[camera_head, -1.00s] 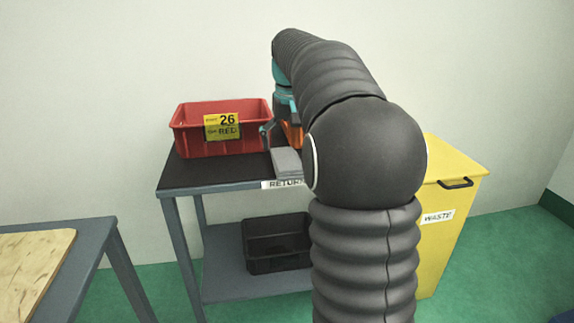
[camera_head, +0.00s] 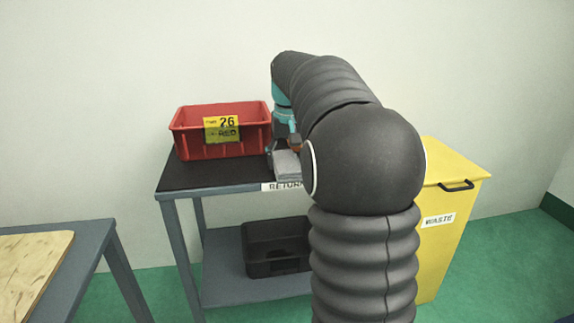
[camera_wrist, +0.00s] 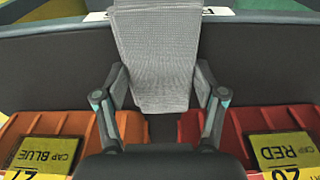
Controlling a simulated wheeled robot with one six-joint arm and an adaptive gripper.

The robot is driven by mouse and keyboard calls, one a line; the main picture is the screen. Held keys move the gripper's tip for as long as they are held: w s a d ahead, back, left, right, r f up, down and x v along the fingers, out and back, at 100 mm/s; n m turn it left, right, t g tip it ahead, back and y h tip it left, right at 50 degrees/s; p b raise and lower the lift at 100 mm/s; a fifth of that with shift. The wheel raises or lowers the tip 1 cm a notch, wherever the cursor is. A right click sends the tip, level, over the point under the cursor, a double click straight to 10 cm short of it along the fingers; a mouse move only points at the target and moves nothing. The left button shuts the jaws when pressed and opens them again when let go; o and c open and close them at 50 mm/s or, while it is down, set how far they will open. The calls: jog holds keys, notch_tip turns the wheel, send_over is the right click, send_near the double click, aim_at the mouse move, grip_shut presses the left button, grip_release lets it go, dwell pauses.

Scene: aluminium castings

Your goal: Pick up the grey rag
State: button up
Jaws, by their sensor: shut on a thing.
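The grey rag (camera_head: 287,165) lies on the dark top of the table at its front edge, beside my arm in the head view. In the wrist view the folded, woven rag (camera_wrist: 158,50) sits between the two fingers of my gripper (camera_wrist: 160,88). The fingers press on its left and right sides, so my gripper is shut on it. In the head view my gripper (camera_head: 284,150) is down at the rag, partly hidden by my arm. Whether the rag is clear of the tabletop cannot be told.
A red bin (camera_head: 195,148) labelled 26 stands left of the rag. An orange bin (camera_wrist: 65,122) labelled CAP BLUE stands beside it, mostly hidden in the head view. A black crate (camera_head: 262,262) is on the lower shelf. A yellow waste bin (camera_head: 440,250) stands right.

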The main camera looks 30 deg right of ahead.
aim_at(287, 161)
notch_tip(287, 161, up, 10)
jog(key=p, duration=0.2)
dwell(0.3)
jog(key=o, duration=0.5)
jog(key=c, duration=0.4)
